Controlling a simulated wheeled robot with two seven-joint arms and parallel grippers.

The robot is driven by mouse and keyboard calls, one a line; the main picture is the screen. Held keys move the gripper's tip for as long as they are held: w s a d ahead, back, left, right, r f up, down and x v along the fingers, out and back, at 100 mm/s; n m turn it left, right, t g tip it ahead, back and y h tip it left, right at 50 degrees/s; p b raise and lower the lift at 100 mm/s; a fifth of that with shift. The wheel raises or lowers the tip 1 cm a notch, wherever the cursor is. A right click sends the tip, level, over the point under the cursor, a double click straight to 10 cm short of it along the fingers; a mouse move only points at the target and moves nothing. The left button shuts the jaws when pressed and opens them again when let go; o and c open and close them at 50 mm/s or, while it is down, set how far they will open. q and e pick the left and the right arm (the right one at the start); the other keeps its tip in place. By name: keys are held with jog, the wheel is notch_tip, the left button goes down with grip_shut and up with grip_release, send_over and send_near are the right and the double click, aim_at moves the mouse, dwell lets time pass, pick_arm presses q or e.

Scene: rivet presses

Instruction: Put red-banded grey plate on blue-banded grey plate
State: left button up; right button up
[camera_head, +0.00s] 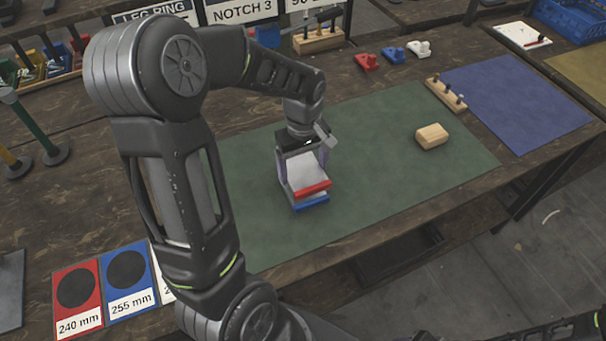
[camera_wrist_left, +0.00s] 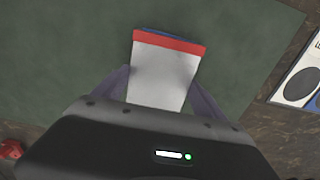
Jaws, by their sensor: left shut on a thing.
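The red-banded grey plate (camera_head: 310,187) is between the fingers of my left gripper (camera_head: 302,172) over the green mat. In the left wrist view the red-banded plate (camera_wrist_left: 165,75) fills the space between the fingers of the left gripper (camera_wrist_left: 160,92). The blue-banded grey plate (camera_head: 311,203) lies directly below it, mostly hidden; its blue edge also shows as a thin strip in the left wrist view (camera_wrist_left: 172,33). The two plates look closely lined up. I cannot tell whether they touch. My right gripper is not in view.
The green mat (camera_head: 380,150) is mostly clear. A wooden block (camera_head: 431,136) and a pegged wooden strip (camera_head: 446,95) stand to the right. Red, blue and white small parts (camera_head: 393,55) sit behind. Labelled cards (camera_head: 127,280) lie at the front left.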

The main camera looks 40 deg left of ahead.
aim_at(303, 171)
pick_arm(q)
jog(key=shift+f, duration=1.65)
jog(key=shift+f, duration=0.2)
jog(key=o, duration=2)
jog(key=shift+r, duration=0.1)
notch_tip(303, 171, up, 12)
jog(key=shift+r, duration=0.15)
